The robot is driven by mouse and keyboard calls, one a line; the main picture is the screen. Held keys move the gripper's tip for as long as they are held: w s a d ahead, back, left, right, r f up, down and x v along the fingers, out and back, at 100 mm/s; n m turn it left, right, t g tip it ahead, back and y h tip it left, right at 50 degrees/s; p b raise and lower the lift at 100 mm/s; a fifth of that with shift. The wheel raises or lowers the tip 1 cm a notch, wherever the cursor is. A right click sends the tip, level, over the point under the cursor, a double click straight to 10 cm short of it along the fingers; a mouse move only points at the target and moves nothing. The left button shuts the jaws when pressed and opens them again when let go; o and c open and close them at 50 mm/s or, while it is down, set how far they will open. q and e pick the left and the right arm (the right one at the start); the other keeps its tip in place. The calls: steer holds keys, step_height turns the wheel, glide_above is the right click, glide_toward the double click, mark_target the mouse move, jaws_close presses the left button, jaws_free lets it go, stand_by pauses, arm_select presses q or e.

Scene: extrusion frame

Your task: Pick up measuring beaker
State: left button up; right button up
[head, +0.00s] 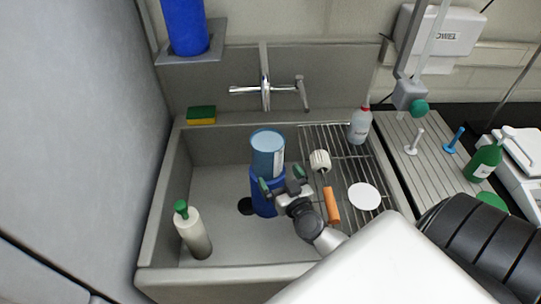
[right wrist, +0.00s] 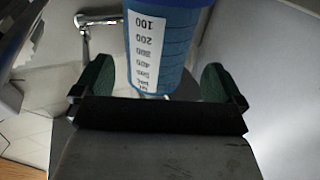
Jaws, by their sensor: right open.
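The measuring beaker (head: 267,158) is a light blue, see-through cylinder with a white scale label. In the head view it stands upright on or in a darker blue cylinder (head: 262,205) in the sink. My right gripper (head: 282,181), with green finger pads, is at the near side of the beaker's lower part and hides some of it. In the right wrist view the beaker (right wrist: 175,50) lies centred ahead, between the open fingers (right wrist: 156,88), with a gap on each side. I cannot tell how deep it reaches between them. My left gripper is not in view.
The sink (head: 215,165) walls surround the spot. A white bottle with green cap (head: 194,235) stands at left. A wire rack (head: 335,150) at right holds a wash bottle (head: 360,125), a white disc (head: 364,196) and an orange item (head: 332,205). The tap (head: 265,92) is behind.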

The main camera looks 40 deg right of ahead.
mark_target(274, 168)
steer(key=w, duration=0.3)
steer(key=shift+d+f, duration=0.1)
steer(key=shift+d, duration=0.2)
steer(key=shift+w, duration=0.4)
steer(key=w, duration=0.4)
steer(key=shift+d, duration=0.4)
steer(key=shift+s, duration=0.1)
steer(key=shift+c, duration=0.5)
steer(key=shift+r, duration=0.2)
steer(key=c, duration=0.7)
steer(key=shift+r, duration=0.2)
steer(key=shift+r+p, duration=0.4)
steer(key=shift+p, duration=0.15)
steer(key=shift+r+p, duration=3.7)
steer(key=shift+r, duration=0.7)
